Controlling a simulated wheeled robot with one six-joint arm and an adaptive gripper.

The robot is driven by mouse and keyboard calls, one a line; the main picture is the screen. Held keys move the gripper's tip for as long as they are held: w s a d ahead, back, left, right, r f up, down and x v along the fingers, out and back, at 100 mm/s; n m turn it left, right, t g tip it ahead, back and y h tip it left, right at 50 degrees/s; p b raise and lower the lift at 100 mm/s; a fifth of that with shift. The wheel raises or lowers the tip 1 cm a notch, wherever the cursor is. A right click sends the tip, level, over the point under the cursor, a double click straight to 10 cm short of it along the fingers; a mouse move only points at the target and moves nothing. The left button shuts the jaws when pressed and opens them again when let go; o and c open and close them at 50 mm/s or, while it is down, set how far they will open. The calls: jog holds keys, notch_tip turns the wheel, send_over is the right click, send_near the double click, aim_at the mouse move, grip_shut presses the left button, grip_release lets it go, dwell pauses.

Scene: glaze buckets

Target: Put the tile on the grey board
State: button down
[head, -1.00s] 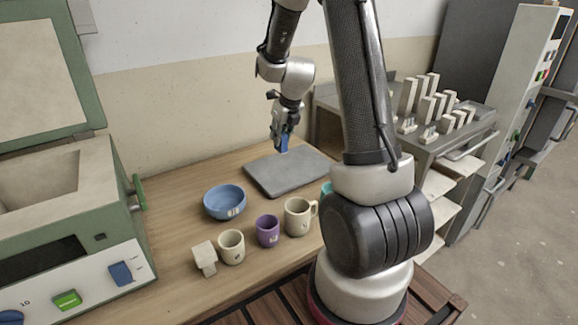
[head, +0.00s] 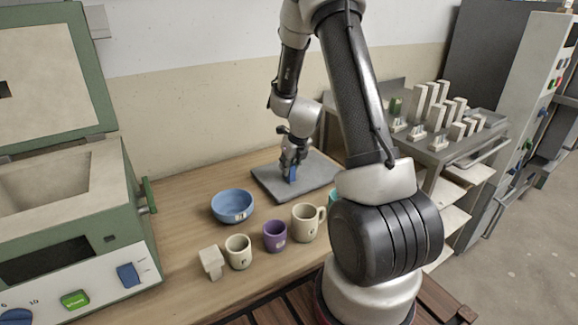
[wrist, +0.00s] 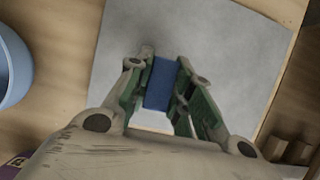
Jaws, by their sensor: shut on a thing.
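The tile is blue (wrist: 161,84) and sits between the fingers of my gripper (wrist: 160,95) in the wrist view. In the head view the blue tile (head: 292,174) shows at the tip of my gripper (head: 291,168), over the middle of the grey board (head: 268,180). The board is a flat dark grey slab on the wooden table; it fills much of the wrist view (wrist: 230,50). My gripper is shut on the tile and points down. The tile's lower end is at or just above the board; I cannot tell whether it touches.
A blue bowl (head: 232,206) stands left of the board. A cream cup (head: 238,251), a purple cup (head: 275,236), a cream mug (head: 307,222) and a pale block (head: 211,262) stand in front. A green kiln (head: 70,220) is at left; a grey cart (head: 440,150) is at right.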

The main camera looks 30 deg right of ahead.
jog(key=c, duration=1.3)
grip_release()
jog(key=s+a+r+n, duration=0.2)
jog(key=s+r+n, duration=0.3)
jog(key=r, duration=0.5)
jog(key=s+a+r+n, duration=0.2)
jog(key=s+r+n, duration=0.35)
jog(key=r, duration=0.45)
jog(key=shift+s+a+r+n, duration=0.55)
jog(key=shift+s+r+n, duration=0.75)
jog(key=shift+s+n, duration=2.5)
jog(key=shift+s+a+r+n, duration=0.5)
jog(key=shift+s+r+n, duration=0.85)
jog(key=shift+s+n, duration=2.45)
jog(key=shift+s+a+r+n, duration=0.55)
jog(key=shift+s+r+n, duration=0.75)
jog(key=shift+s+n, duration=2.5)
jog(key=shift+w+n, duration=1.15)
jog(key=shift+w, duration=0.05)
